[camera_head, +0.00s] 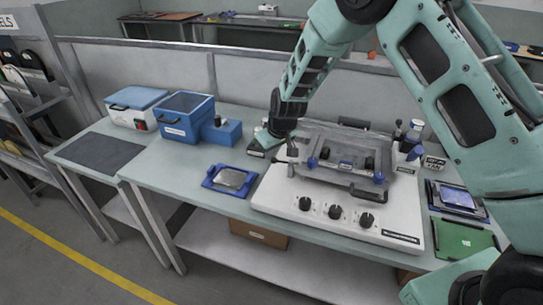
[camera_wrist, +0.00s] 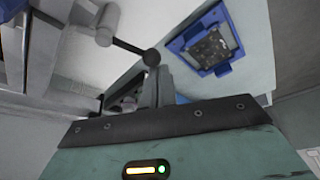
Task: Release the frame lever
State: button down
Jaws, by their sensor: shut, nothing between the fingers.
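The grey metal frame (camera_head: 340,139) lies on top of the white machine (camera_head: 285,193). In the wrist view, the frame lever (camera_wrist: 128,46) is a dark rod with a round black knob, joined to a light grey cylindrical pivot. My gripper (camera_head: 290,150) is at the frame's left side, low over the machine. In the wrist view, my gripper (camera_wrist: 160,72) is shut with nothing between its fingers. The lever's knob is right at the fingertips. I cannot tell whether they touch.
A blue fixture with a grey part (camera_head: 230,180) lies left of the machine. A green board (camera_head: 463,239) and a dark-screened device (camera_head: 457,198) lie at right. The dark mat (camera_head: 100,153) is bare.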

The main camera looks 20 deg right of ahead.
jog(key=n, duration=0.1)
jog(key=s+n+b, duration=0.1)
jog(key=n+y+b, duration=0.1)
jog(key=shift+s+a+f+g, duration=0.15)
jog(key=shift+s+f+g, duration=0.1)
jog(key=shift+g, duration=0.05)
jog(key=n, duration=0.1)
jog(key=s+n+b, duration=0.1)
jog(key=shift+s+r+n+g+y, duration=0.15)
jog(key=shift+s+n+g+y, duration=0.15)
jog(key=shift+y, duration=0.1)
jog(key=s+n, duration=0.1)
jog(key=n+g, duration=0.1)
jog(key=n, duration=0.1)
jog(key=shift+s+r+n+y, duration=0.1)
jog(key=shift+s+n+y, duration=0.2)
jog(key=shift+s, duration=0.1)
jog(key=shift+s+d+n+g+p, duration=0.4)
jog(key=shift+s+n+p, duration=0.15)
jog(key=shift+n, duration=0.55)
jog(key=shift+w, duration=0.1)
